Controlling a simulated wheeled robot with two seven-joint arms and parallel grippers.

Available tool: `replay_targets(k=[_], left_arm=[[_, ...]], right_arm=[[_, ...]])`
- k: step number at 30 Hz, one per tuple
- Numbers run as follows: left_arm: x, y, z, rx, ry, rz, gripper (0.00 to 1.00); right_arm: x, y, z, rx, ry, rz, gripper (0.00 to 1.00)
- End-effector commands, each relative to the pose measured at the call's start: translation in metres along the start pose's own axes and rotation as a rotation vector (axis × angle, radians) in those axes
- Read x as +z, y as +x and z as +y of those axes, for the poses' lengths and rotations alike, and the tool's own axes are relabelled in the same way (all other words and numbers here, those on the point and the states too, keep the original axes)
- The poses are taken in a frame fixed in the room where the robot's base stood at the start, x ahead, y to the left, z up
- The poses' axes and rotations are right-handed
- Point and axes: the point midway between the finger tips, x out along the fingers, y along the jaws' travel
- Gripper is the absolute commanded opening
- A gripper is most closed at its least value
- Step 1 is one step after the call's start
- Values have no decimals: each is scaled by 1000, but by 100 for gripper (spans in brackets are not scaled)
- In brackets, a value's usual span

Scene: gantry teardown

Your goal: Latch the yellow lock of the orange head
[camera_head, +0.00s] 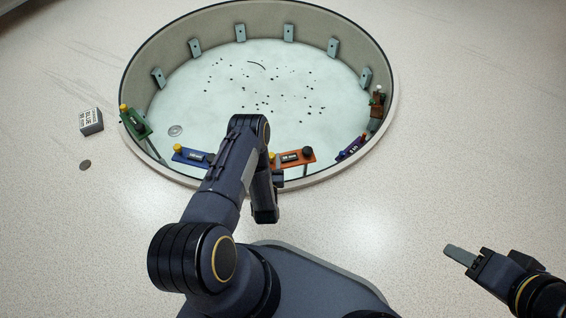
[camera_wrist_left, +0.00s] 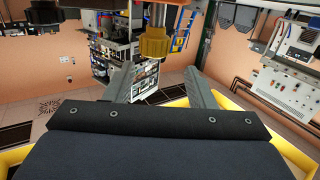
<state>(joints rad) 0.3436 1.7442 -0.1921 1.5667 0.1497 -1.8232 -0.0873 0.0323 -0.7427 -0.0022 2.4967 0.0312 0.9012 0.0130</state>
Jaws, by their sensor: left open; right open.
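The orange head (camera_head: 292,159) sits at the near rim of the round basin, just right of my left forearm. Its yellow lock (camera_head: 272,156) is at its left end, close to my arm, and a black knob (camera_head: 308,152) is at its right end. In the left wrist view my left gripper (camera_wrist_left: 159,68) is open, with two grey fingers apart. A yellow ribbed part (camera_wrist_left: 155,42), which looks like the lock, is just above the gap between the fingertips; I cannot tell whether they touch. My right gripper (camera_head: 451,250) is open and empty over the floor at the right.
Blue (camera_head: 194,157), green (camera_head: 135,123), purple (camera_head: 351,148) and brown-red (camera_head: 377,104) heads stand around the basin (camera_head: 382,58). A small labelled box (camera_head: 91,121) and a dark disc (camera_head: 85,165) lie on the floor at left.

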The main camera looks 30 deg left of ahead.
Motion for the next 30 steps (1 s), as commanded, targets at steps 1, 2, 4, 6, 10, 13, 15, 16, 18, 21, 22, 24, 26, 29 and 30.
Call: replay_targets(k=[1, 2, 4, 6, 10, 13, 15, 16, 18, 21, 22, 24, 26, 29, 30], left_arm=[[18, -11, 0, 1, 7, 12, 50], [21, -15, 0, 1, 10, 22, 50], [26, -21, 0, 2, 14, 37, 50], [28, -21, 0, 2, 16, 46, 50], [26, -6, 0, 1, 16, 51, 50], [26, 11, 0, 1, 15, 51, 50], [26, 23, 0, 1, 15, 50, 50], [26, 27, 0, 2, 15, 50, 50], [25, 37, 0, 2, 15, 49, 50], [24, 47, 1, 3, 14, 47, 50], [24, 49, 1, 3, 14, 47, 50], [23, 52, 1, 3, 15, 46, 50], [22, 54, 1, 3, 15, 45, 50], [22, 54, 1, 3, 15, 44, 50], [22, 54, 1, 3, 15, 44, 50]], right_arm=[[4, 8, 4, 0, 0, 0, 46], [4, 9, 4, 0, 0, 0, 46], [5, 11, 5, 0, 0, 0, 46], [6, 12, 6, 0, 0, 0, 46], [9, 18, 8, 0, 0, 1, 46], [12, 24, 11, 0, 0, 1, 46], [14, 27, 12, 0, 0, 1, 46], [14, 29, 13, 0, 0, 1, 46], [16, 32, 15, 0, 0, 0, 46], [17, 34, 16, 0, 0, 0, 46], [18, 35, 16, 0, 0, 0, 46], [18, 36, 16, 0, 0, 0, 46], [18, 36, 16, 0, 0, 0, 46], [18, 35, 16, 0, 0, 0, 46], [18, 35, 16, 0, 0, 0, 46]])
